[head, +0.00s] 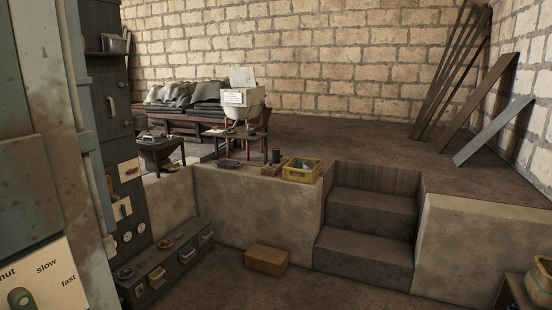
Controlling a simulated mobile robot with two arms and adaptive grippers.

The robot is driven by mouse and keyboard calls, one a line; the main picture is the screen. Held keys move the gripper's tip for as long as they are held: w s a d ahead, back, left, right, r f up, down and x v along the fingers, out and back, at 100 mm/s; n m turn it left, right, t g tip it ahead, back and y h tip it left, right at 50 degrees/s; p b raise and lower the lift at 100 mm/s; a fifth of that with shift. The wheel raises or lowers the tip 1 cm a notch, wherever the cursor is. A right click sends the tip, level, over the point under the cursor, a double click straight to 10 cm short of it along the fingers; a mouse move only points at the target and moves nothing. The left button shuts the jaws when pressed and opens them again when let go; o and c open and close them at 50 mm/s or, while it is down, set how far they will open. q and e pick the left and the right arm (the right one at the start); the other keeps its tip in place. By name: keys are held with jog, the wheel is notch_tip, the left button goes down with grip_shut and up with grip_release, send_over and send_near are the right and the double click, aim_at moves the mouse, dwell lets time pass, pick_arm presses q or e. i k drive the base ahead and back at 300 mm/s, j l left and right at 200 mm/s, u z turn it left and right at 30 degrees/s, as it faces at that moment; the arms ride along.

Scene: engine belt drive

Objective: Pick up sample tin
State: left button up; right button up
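I cannot pick out the sample tin for certain in the head view. A small dark upright cylinder (276,156) stands on top of the low wall, just left of a yellow crate (301,170). It is too small and far to tell whether it is a tin. The yellow crate holds some grey items that I cannot make out. Neither my left nor my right gripper shows in the view.
Steps (366,228) lead up through the low wall (245,210) to a raised floor. A brown box (266,260) sits on the lower floor near a low drawer unit (166,262). A tall cabinet (108,100) stands left. Planks (483,108) lean at the back right.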

aim_at(276, 156)
jog(key=i+l+z, duration=0.15)
jog(key=i+l, duration=0.2)
jog(key=i+l+z, duration=0.15)
jog(key=i+l, duration=0.15)
jog(key=i, duration=0.25)
jog(key=i+l+z, duration=0.15)
jog(key=i, duration=0.3)
jog(key=i+j+u, duration=0.15)
jog(key=i+u, duration=0.3)
jog(key=i+l+u, duration=0.1)
jog(key=i+u, duration=0.4)
jog(key=i+l+u, duration=0.25)
jog(key=i+u, duration=0.2)
jog(key=i, duration=0.15)
jog(key=i+j, duration=0.1)
jog(key=i, duration=0.35)
jog(key=i+j+z, duration=0.1)
jog(key=i, duration=0.3)
jog(key=i+j, duration=0.15)
jog(key=i, duration=0.3)
jog(key=z, duration=0.05)
